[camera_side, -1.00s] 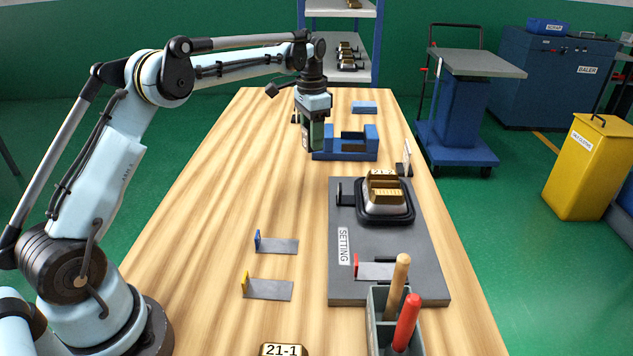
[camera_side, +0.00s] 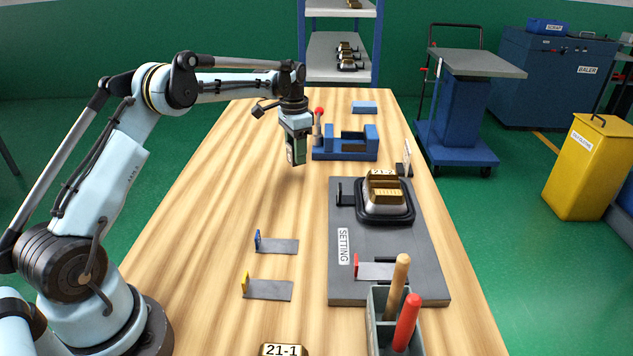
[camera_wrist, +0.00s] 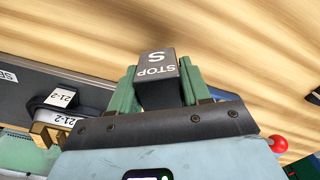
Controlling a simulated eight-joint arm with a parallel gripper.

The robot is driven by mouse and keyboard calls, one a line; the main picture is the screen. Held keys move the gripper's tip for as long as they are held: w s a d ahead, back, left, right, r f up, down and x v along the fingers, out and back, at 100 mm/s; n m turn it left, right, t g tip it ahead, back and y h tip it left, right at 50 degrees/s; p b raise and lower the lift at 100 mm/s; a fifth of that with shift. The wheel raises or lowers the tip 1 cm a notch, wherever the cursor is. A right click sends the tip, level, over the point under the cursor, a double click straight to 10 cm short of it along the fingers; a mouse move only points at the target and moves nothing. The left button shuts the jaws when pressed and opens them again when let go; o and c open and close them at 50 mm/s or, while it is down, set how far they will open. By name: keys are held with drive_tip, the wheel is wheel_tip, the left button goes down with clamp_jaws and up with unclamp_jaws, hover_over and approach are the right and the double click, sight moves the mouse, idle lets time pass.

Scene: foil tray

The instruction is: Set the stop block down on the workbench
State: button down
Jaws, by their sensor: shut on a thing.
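My gripper (camera_wrist: 156,92) is shut on the stop block (camera_wrist: 157,66), a dark grey block marked "STOP" and "S" in white. In the wrist view the block sits between two green fingers. In the side view my gripper (camera_side: 296,154) hangs above the bare wood of the workbench (camera_side: 225,190), left of the blue fixture. The block is hard to make out there, hidden by the fingers.
A blue fixture (camera_side: 345,155) with a red-knobbed lever stands right of my gripper. A grey "SETTING" plate (camera_side: 350,285) carries a metal mould (camera_side: 386,200). Blue-tabbed (camera_side: 280,246) and yellow-tabbed (camera_side: 270,291) plates lie nearer the front. The left bench is clear.

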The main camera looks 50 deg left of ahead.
drive_tip(key=shift+f, duration=2)
drive_tip(key=c, duration=0.8)
unclamp_jaws()
drive_tip(key=shift+o, duration=0.2)
drive_tip(key=shift+r, duration=2.2)
drive_tip(key=shift+o, duration=0.3)
drive_tip(key=o, duration=0.5)
